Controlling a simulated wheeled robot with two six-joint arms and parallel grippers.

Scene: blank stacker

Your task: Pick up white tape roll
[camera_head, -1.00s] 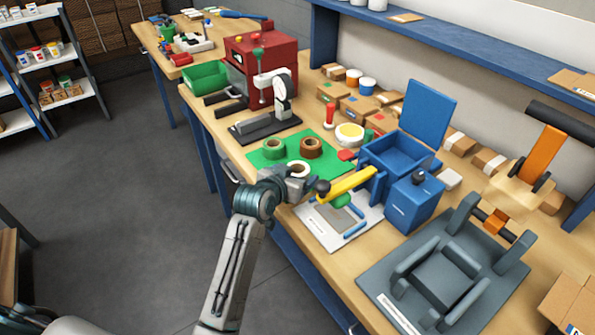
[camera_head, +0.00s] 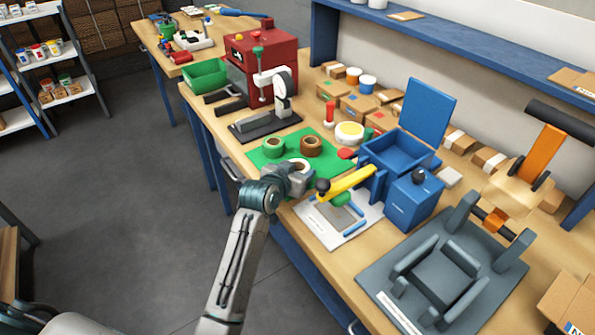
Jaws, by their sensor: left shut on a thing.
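The white tape roll (camera_head: 301,164) shows as a pale ring at the front edge of the green mat (camera_head: 262,159), partly hidden by my left gripper. My left gripper (camera_head: 299,178) reaches in over the front edge of the bench and is shut on the white tape roll. Its fingertips are small and hard to make out, and I cannot tell whether the roll is off the mat. My right gripper is not in view.
A yellow-handled tool (camera_head: 346,184) on a white plate stands close to the right of my gripper. A blue open box (camera_head: 388,155) and a blue container (camera_head: 413,203) are further right. A black-based press (camera_head: 265,123) stands behind the mat, left of several cartons.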

